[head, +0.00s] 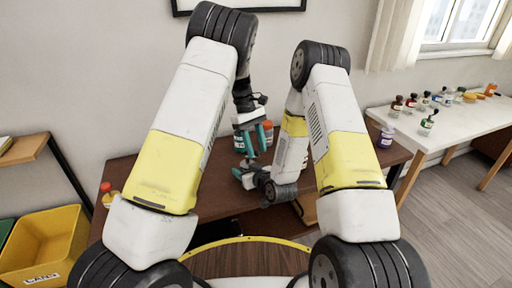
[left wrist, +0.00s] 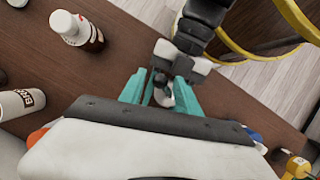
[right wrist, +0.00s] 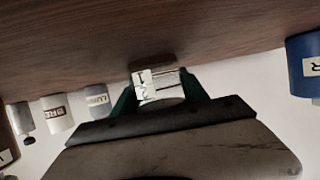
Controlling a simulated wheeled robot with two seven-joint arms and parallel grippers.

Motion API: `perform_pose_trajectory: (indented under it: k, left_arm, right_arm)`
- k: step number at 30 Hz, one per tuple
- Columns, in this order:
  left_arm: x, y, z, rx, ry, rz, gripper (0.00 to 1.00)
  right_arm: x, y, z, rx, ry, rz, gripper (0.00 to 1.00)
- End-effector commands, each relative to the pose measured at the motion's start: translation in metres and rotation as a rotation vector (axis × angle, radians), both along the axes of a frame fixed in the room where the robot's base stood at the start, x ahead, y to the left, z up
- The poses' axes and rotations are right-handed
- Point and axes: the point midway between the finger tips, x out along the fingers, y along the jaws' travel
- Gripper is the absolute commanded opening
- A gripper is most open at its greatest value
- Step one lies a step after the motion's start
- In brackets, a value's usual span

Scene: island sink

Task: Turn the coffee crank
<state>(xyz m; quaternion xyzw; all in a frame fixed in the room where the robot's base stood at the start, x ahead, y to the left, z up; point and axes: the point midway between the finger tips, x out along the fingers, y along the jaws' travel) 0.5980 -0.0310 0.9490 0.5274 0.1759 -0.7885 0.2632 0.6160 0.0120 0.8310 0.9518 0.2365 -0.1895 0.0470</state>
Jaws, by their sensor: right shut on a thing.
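My left gripper (head: 256,137) is above the brown table in the head view, its teal fingers apart. In the left wrist view its fingers (left wrist: 160,92) stand either side of a small grey-and-white part (left wrist: 163,95); I cannot tell whether this is the coffee crank or whether they touch it. My right gripper (head: 241,176) is low over the table. In the right wrist view it is shut on a small pale thing (right wrist: 158,86) with a black-marked label. No coffee grinder or crank can be made out clearly; the arms hide much of the table.
The brown table (head: 138,183) holds a white-capped bottle (left wrist: 75,28), a white labelled container (left wrist: 20,103) and a purple jar (head: 386,136). A white side table (head: 455,134) with several small bottles stands right. A yellow bin (head: 45,245) is at the lower left.

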Motion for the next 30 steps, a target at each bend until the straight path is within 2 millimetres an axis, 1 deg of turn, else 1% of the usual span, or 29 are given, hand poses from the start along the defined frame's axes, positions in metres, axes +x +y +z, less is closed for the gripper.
perform_pose_trajectory:
  k: [1, 5, 6, 11, 18, 24, 25, 27, 28, 30]
  left_arm:
    - [0.0001, 0.0001, 0.0001, 0.0, 0.0, 0.0, 0.27]
    - [0.0001, 0.0001, 0.0001, 0.0, 0.0, 0.0, 0.02]
    - [0.0001, 0.0001, 0.0003, 0.0, 0.0, 0.0, 0.0]
    - [-0.0001, -0.0001, 0.0003, -0.001, 0.0, -0.007, 0.0]
    - [-0.0038, 0.0, 0.0, 0.0, 0.001, -0.13, 0.0]
    - [-0.0038, 0.0, -0.0001, 0.0, 0.0, -0.13, 0.0]
    - [-0.0038, 0.0, -0.0001, 0.001, 0.0, -0.129, 0.24]
    - [-0.0039, -0.0001, -0.0001, 0.0, 0.001, -0.129, 0.38]
    - [-0.0039, -0.0001, -0.0001, 0.0, 0.001, -0.129, 0.43]
    - [-0.0039, -0.0001, -0.0001, 0.0, 0.001, -0.129, 0.43]
  right_arm:
    - [0.0002, 0.0001, 0.0002, 0.0, -0.001, 0.0, 0.06]
    - [0.0002, 0.0001, 0.0002, 0.0, -0.001, 0.0, 0.06]
    - [0.0002, 0.0001, 0.0002, 0.0, -0.001, 0.0, 0.06]
    - [0.0001, 0.0002, 0.0002, 0.0, -0.001, 0.0, 0.06]
    - [0.0002, 0.0002, 0.0003, 0.0, -0.001, 0.0, 0.06]
    - [0.0002, 0.0002, 0.0003, 0.0, -0.001, 0.0, 0.06]
    - [0.0002, 0.0002, 0.0003, 0.0, -0.001, 0.0, 0.06]
    - [0.0002, 0.0002, 0.0003, 0.0, -0.001, 0.0, 0.06]
    - [0.0002, 0.0002, 0.0003, 0.0, -0.001, 0.0, 0.06]
    - [0.0002, 0.0002, 0.0003, 0.0, -0.001, 0.0, 0.06]
